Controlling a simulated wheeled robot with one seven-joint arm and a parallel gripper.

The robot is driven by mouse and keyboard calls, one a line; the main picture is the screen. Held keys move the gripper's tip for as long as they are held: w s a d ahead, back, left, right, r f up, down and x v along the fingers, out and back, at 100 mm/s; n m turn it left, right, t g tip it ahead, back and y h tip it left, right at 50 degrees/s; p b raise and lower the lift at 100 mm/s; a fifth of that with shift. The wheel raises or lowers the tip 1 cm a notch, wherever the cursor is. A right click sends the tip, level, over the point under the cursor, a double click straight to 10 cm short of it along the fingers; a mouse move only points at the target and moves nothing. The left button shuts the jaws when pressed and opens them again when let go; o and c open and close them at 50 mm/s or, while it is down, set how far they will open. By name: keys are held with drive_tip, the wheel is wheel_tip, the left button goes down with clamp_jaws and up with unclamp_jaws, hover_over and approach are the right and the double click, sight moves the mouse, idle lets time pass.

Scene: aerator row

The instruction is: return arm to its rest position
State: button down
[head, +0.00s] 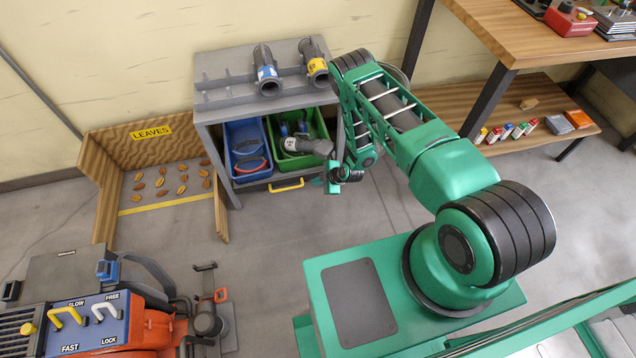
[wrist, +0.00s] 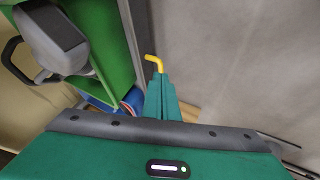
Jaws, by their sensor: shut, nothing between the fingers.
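My green arm reaches from my base toward the grey rack, bent at the elbow. My gripper (head: 334,180) hangs just right of the rack's lower tray level, in front of the green bin. In the wrist view its green fingers (wrist: 162,98) are together with nothing between them. The yellow handle (wrist: 155,62) shows just beyond the fingertips there. I cannot tell the exact gap between them. In the head view the yellow handle (head: 286,186) is at the rack's front, left of my gripper.
The grey rack (head: 215,75) carries two dark cylinders, tagged blue (head: 267,72) and yellow (head: 317,68). Below are a blue bin (head: 234,128) and a green bin (head: 276,163) holding a grey part (head: 310,146). A wooden bench (head: 530,35) stands right. Open floor (head: 250,260) lies in front.

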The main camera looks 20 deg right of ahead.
drive_tip(key=shift+s+d+r, duration=0.2)
drive_tip(key=shift+s+r, duration=0.05)
drive_tip(key=shift+r, duration=0.1)
